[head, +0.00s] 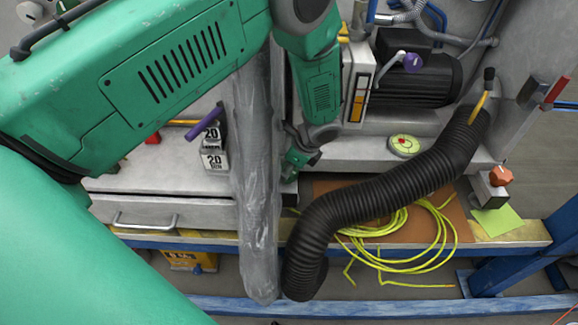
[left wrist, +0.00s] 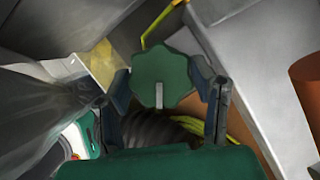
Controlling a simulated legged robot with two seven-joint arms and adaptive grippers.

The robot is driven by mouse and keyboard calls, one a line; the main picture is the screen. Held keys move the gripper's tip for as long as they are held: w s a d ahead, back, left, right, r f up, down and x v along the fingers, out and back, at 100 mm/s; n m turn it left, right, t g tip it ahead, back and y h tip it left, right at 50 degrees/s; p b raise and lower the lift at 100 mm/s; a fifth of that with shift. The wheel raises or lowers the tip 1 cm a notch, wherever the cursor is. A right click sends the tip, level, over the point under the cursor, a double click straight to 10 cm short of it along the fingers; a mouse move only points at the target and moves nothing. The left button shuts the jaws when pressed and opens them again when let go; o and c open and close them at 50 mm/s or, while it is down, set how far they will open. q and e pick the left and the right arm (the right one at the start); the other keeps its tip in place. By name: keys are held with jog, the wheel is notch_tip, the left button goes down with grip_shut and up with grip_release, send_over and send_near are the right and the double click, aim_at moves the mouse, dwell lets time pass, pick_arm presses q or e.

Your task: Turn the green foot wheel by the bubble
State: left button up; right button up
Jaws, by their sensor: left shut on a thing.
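The green foot wheel (left wrist: 162,78), lobed with a pale bar on its face, sits between the two dark fingers of my left gripper (left wrist: 163,94) in the left wrist view. The fingers are shut on its sides. In the head view my left gripper (head: 299,160) reaches down beside the grey bench, and I cannot make out the wheel there. The bubble (head: 405,145), a round yellow-green dial with a red centre, lies on the bench ledge to the right of the gripper. A round pale and green thing (left wrist: 78,143) shows partly at the left wrist view's lower left. My right gripper is not in view.
A clear wrapped tube (head: 257,190) hangs just left of the gripper. A black ribbed hose (head: 390,190) curves close on the right. A yellow cable coil (head: 425,250) lies below. A box marked 20 (head: 213,158), a purple-knobbed lever (head: 412,63) and an orange knob (head: 501,176) stand nearby.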

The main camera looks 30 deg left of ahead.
pick_arm(q)
jog(key=shift+r+m+t+p, duration=0.15)
jog(key=shift+m+t+p, duration=0.45)
jog(key=shift+m, duration=0.5)
jog(key=shift+w+m+t+p, duration=0.1)
jog(key=shift+m+t+p, duration=0.35)
jog(key=shift+m, duration=0.75)
jog(key=o, duration=1.1)
jog(key=shift+d+r, duration=0.1)
jog(key=v, duration=1.1)
jog(key=shift+r, duration=0.3)
